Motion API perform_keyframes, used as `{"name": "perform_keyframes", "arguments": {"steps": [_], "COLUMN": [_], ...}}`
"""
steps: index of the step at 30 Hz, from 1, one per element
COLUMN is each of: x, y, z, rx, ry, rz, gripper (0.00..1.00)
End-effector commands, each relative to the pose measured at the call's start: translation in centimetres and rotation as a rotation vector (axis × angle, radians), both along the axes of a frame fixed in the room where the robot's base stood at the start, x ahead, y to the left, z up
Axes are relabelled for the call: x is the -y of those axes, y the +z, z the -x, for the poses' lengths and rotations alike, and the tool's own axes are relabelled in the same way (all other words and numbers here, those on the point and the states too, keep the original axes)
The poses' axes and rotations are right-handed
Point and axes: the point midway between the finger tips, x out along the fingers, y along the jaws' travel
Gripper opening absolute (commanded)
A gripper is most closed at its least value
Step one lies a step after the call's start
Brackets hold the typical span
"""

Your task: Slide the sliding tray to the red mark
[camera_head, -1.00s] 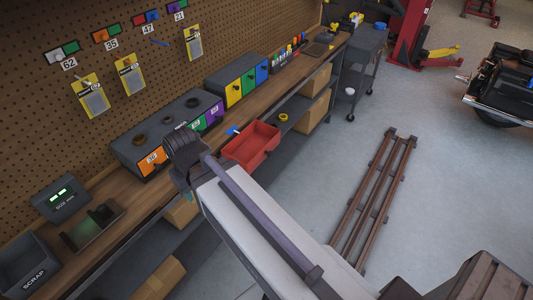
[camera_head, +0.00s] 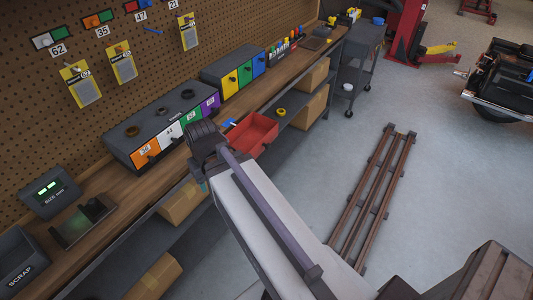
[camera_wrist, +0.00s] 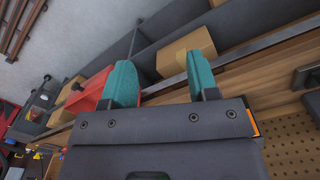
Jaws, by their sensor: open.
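A red open tray (camera_head: 262,132) sits at the front edge of the workbench, past my wrist in the head view. In the wrist view, a red part (camera_wrist: 90,92) with a black knob shows to the left of the fingers. I cannot tell for certain which thing is the sliding tray, and I make out no red mark. My gripper (camera_wrist: 163,78) has two teal fingers, apart with nothing between them, over the bench's front edge. In the head view, my wrist mostly hides the gripper.
A dark cabinet (camera_head: 125,147) with coloured, numbered drawers stands along the bench. A size display (camera_head: 48,192), a dark plate device (camera_head: 82,222) and a scrap bin (camera_head: 18,270) are at the left. Cardboard boxes (camera_head: 180,201) lie on the shelf below. The floor at right has free room.

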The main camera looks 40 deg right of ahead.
Motion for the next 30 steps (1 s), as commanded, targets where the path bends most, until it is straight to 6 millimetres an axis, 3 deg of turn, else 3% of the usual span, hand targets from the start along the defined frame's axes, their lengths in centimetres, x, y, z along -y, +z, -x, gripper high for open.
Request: {"name": "perform_keyframes", "arguments": {"steps": [1, 3, 6, 9, 12, 16, 18, 21, 22, 24, 30], "x": [3.1, 7.1, 12.3, 17.3, 22.3, 29.2, 31.9, 32.9, 33.0, 33.1, 33.1], "y": [-6.1, -10.8, -16.6, -21.0, -23.6, -24.4, -21.9, -16.8, -16.0, -15.0, -15.1], "z": [0.1, 0.3, 0.4, 0.3, 0.3, 0.8, 0.8, -0.4, -0.5, -0.6, -0.8], "rx": [0.001, 0.022, 0.108, 0.268, 0.495, 0.904, 1.141, 1.405, 1.461, 1.534, 1.546], "ry": [-0.078, -0.200, -0.317, -0.362, -0.353, -0.271, -0.185, -0.034, 0.001, 0.064, 0.120], "rz": [-0.009, -0.073, -0.221, -0.376, -0.495, -0.554, -0.529, -0.458, -0.428, -0.361, -0.303], "gripper": [0.54, 0.54, 0.54, 0.54, 0.54, 0.54, 0.54, 0.54, 0.54, 0.54, 0.54]}}
